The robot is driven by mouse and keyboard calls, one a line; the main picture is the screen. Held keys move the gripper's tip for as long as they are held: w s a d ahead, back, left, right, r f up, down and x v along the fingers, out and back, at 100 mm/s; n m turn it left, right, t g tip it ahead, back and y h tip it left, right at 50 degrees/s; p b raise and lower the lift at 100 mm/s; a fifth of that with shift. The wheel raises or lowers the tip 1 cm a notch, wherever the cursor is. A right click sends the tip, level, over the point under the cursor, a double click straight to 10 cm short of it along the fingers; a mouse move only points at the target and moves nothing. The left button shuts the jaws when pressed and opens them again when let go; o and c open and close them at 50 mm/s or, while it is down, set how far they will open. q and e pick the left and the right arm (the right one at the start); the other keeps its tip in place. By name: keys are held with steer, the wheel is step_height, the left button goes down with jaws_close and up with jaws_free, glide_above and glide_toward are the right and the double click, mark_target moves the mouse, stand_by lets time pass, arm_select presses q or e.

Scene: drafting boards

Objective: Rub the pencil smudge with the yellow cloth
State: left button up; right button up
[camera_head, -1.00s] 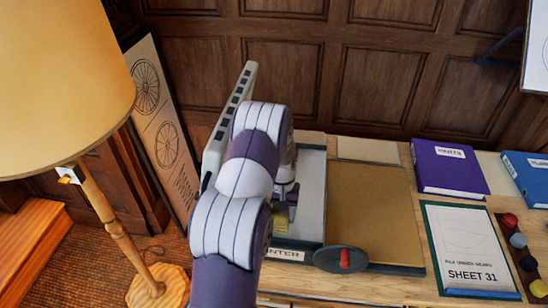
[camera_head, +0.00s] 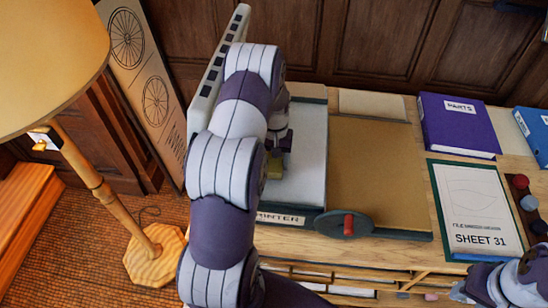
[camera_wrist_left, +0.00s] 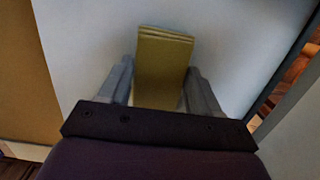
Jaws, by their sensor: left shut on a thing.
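The yellow cloth (camera_head: 275,167) is a small folded pad, with its layered end showing in the left wrist view (camera_wrist_left: 163,62). My left gripper (camera_head: 281,145) is shut on it, with one grey finger on each side in the wrist view (camera_wrist_left: 158,85). The cloth is over the pale flat bed (camera_head: 310,160) of the printer. I cannot tell whether it touches the bed. I see no pencil smudge; my arm and the cloth hide part of the bed. Part of my right arm shows at the bottom right, but its gripper is not in view.
A brown board (camera_head: 375,170) lies right of the bed, with a red-knobbed disc (camera_head: 344,224) at its front. A lamp (camera_head: 100,190) stands left.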

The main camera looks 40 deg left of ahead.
arm_select(q)
steer(key=shift+s+d+r, duration=0.1)
steer(key=shift+r, duration=0.05)
steer(key=shift+f, duration=0.25)
steer(key=shift+f+b, duration=0.6)
steer(key=shift+f, duration=0.25)
stand_by(0.3)
